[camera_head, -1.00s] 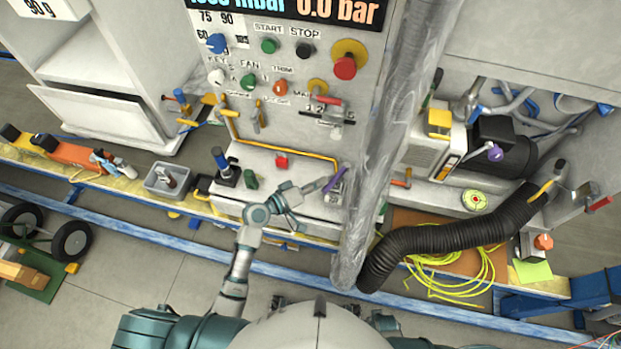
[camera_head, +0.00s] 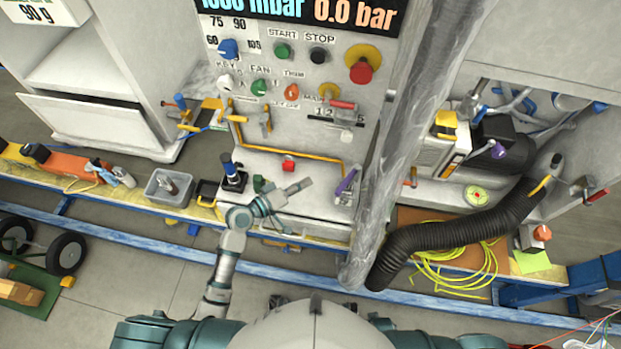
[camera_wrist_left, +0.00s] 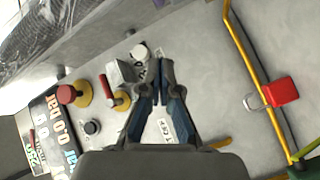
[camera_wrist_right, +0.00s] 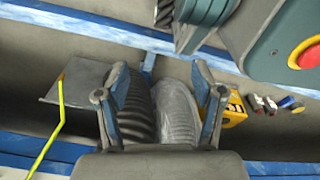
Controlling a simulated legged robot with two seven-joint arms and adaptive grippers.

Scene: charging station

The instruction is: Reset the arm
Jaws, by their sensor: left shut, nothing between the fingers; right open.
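My left gripper (camera_head: 299,188) is over the low ledge of the control panel in the head view, to the left of a purple lever (camera_head: 347,182) and apart from it. In the left wrist view its fingers (camera_wrist_left: 166,72) are together with nothing between them, in front of the panel. My right gripper (camera_wrist_right: 163,90) shows only in the right wrist view. Its fingers are spread and empty above a grey ribbed hose (camera_wrist_right: 177,112). My right arm is mostly hidden in the head view.
The panel carries a red stop button (camera_head: 361,72), several knobs and a yellow rail (camera_head: 292,153). A thick grey pipe (camera_head: 398,140) stands right of my left gripper. A black ribbed hose (camera_head: 440,238) and yellow cable (camera_head: 455,270) lie at right. A grey bin (camera_head: 168,188) sits at left.

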